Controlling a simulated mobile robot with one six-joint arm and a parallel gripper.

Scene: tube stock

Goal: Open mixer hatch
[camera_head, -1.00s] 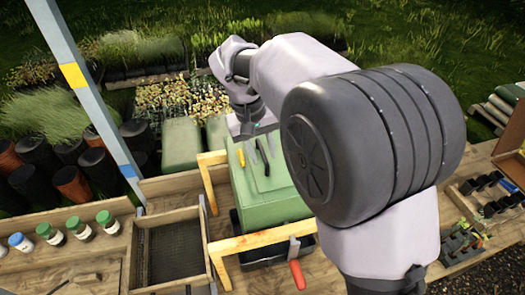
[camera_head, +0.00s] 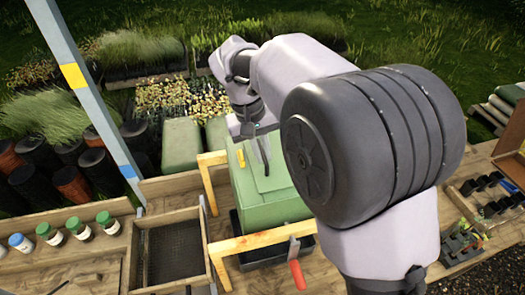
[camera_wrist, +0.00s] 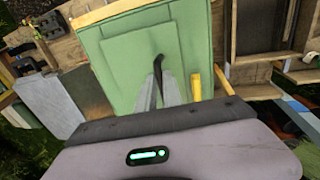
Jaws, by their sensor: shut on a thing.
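The mixer (camera_head: 270,207) is a green box in a wooden frame on the bench. Its hatch (camera_head: 274,183) is a flat raised green panel on top and looks closed. The hatch carries a black handle (camera_head: 264,166). A yellow piece (camera_head: 241,158) sits beside the handle. My gripper (camera_head: 262,152) points down at the hatch and is shut on the handle. In the wrist view the black handle (camera_wrist: 157,72) stands between the grey fingers, with the hatch (camera_wrist: 130,60) behind and the yellow piece (camera_wrist: 196,87) to the right.
A wooden sieve tray (camera_head: 172,250) stands left of the mixer, with several capped bottles (camera_head: 78,228) further left. A red-handled tool (camera_head: 297,272) is at the mixer's front. Wooden frame bars (camera_head: 262,242) rise around the mixer. A grey-blue post (camera_head: 90,100) stands at the left.

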